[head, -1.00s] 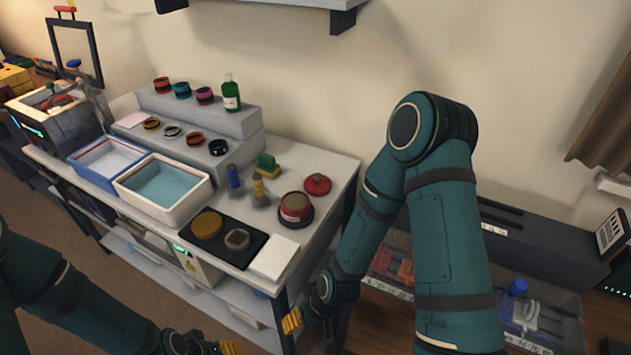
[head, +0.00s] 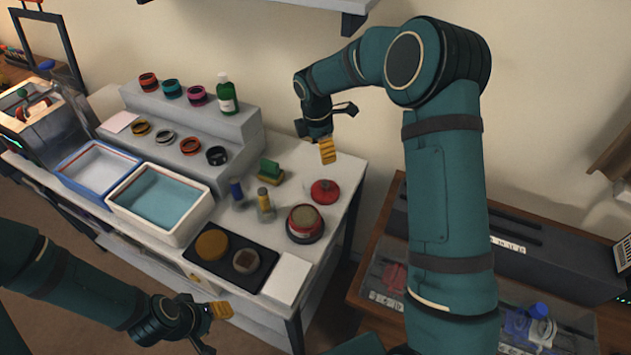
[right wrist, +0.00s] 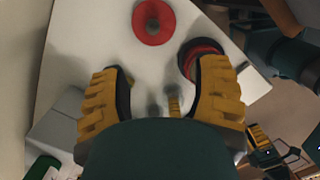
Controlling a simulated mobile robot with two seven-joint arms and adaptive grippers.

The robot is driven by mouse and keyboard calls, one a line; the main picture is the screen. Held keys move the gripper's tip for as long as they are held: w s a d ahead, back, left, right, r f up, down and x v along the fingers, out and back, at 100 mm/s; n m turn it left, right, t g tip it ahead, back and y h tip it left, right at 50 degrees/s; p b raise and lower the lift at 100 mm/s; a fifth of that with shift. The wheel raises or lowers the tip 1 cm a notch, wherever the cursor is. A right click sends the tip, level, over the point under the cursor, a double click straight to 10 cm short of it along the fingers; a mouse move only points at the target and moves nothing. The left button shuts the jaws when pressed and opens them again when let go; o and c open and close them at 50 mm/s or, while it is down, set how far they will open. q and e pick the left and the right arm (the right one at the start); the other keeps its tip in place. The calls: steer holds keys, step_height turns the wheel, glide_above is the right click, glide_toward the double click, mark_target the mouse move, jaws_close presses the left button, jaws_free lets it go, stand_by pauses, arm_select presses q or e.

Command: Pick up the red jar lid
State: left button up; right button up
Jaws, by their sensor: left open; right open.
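The red jar lid (head: 324,191) is a round red disc with a dark knob, lying on the right part of the white table. It also shows at the top of the right wrist view (right wrist: 153,20). My right gripper (head: 328,148) is open and empty, above the table's back right part, above and beyond the lid in the head view. In the right wrist view its yellow fingers (right wrist: 164,100) are spread wide, and the lid lies beyond them. My left gripper (head: 213,327) is open and empty in front of the table, low at the bottom of the head view.
A red-rimmed jar (head: 305,222) stands close to the lid. Two small bottles (head: 264,200) and a green-yellow sponge (head: 270,170) are to the left. A black tray (head: 218,272), white pad (head: 287,278) and water basin (head: 157,202) fill the front. A stepped shelf (head: 193,133) stands behind.

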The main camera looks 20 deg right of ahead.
mark_target(325, 183)
steer(key=f+b, duration=0.1)
steer(key=f, duration=0.3)
steer(key=f+b, duration=0.1)
steer(key=f, duration=0.3)
steer(key=d+f+b, duration=0.1)
steer(key=f+b, duration=0.1)
steer(key=f, duration=0.2)
steer(key=shift+w+f, duration=0.25)
steer(key=shift+w, duration=0.05)
steer(key=f, duration=0.3)
steer(key=d+f, duration=0.1)
steer(key=f, duration=0.1)
steer(key=shift+w+b, duration=0.25)
steer(key=shift+b, duration=0.15)
arm_select(q)
step_height(325, 183, down, 6)
steer(key=shift+s+d, duration=0.2)
steer(key=shift+s, duration=0.1)
arm_select(e)
jaws_close()
